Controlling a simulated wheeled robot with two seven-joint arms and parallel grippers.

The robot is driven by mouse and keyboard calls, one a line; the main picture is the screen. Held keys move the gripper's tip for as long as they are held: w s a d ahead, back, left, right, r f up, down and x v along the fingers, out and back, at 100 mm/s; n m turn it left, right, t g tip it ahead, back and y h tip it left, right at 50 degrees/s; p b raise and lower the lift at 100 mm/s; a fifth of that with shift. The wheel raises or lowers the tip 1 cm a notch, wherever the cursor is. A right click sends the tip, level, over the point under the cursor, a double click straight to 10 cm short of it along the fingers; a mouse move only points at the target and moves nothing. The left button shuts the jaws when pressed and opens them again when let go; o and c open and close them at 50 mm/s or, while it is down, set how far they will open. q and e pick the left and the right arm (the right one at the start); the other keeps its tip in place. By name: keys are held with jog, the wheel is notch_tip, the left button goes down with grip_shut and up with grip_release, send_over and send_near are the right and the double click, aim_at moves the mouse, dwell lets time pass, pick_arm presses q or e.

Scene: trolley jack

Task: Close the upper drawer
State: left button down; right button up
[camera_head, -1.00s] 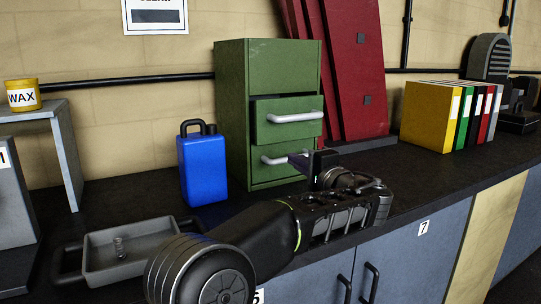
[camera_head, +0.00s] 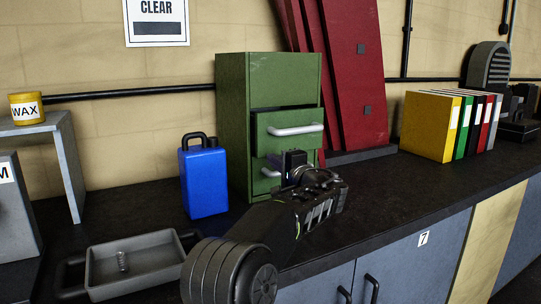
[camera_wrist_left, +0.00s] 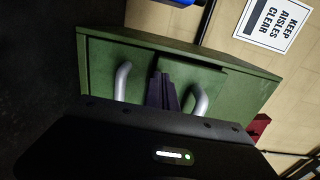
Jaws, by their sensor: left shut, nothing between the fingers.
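The green cabinet (camera_head: 232,120) stands on the dark worktop against the wall. Its upper drawer (camera_head: 288,145) sticks out a little from the front and has a pale bar handle (camera_head: 295,129). The lower drawer's handle (camera_head: 269,173) is partly hidden behind my gripper. My left gripper (camera_head: 275,160) is shut and empty, in front of the cabinet, below the upper handle. In the left wrist view its closed fingers (camera_wrist_left: 163,92) point at the cabinet front between the upper handle (camera_wrist_left: 199,103) and the lower handle (camera_wrist_left: 121,80). I cannot tell whether they touch the drawer. My right gripper is not in view.
A blue canister (camera_head: 204,182) stands left of the cabinet, and a grey tray (camera_head: 135,262) lies nearer on the left. Red panels (camera_head: 345,70) lean behind on the right. Coloured binders (camera_head: 430,125) stand farther right.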

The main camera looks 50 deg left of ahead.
aim_at(265, 153)
pick_arm(q)
jog(key=shift+x, duration=1.2)
jog(key=p+x, duration=0.2)
jog(key=x, duration=0.2)
jog(key=shift+a, duration=0.25)
jog(key=shift+r, duration=0.3)
jog(key=shift+s, duration=0.1)
